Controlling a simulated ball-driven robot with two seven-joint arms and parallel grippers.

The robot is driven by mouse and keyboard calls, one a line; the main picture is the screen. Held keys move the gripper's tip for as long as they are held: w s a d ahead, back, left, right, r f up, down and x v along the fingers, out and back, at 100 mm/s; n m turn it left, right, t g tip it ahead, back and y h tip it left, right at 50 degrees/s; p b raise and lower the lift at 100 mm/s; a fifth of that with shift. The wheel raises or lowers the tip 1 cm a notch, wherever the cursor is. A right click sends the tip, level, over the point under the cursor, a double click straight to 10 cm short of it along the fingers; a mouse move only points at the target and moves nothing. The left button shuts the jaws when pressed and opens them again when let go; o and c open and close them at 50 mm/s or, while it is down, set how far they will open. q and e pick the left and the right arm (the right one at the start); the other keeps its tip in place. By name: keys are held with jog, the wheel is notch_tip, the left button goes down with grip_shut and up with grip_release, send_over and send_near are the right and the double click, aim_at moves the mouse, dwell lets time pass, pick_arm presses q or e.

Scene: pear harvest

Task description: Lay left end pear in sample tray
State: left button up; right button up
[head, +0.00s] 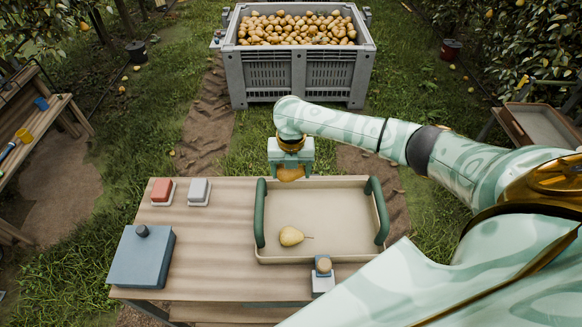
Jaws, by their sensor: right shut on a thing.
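The sample tray (340,252) is beige with green handles and lies on the wooden table. One yellow pear (291,236) lies in the tray's left half, its stem pointing right. My right gripper (290,172) is shut on another, browner pear (291,174) and holds it over the tray's back left edge, apart from the tray floor. The gripper hides the upper part of this pear. My left gripper does not show.
The table (205,250) also bears a red block (162,190), a grey block (199,190), a blue-grey box (140,258) and a small knobbed device (323,275). A grey crate (300,75) full of pears stands behind. The tray's right half is clear.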

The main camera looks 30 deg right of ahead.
jog(key=b, duration=0.6)
send_over(291, 208)
jog(key=shift+s+f, duration=0.1)
jog(key=shift+f, duration=5.4)
jog(key=shift+f+b, duration=1.85)
jog(key=shift+f, duration=0.65)
jog(key=o, duration=1.1)
jog(key=shift+o, duration=0.2)
jog(key=shift+r, duration=0.15)
notch_tip(291, 208, up, 16)
jog(key=p, duration=0.5)
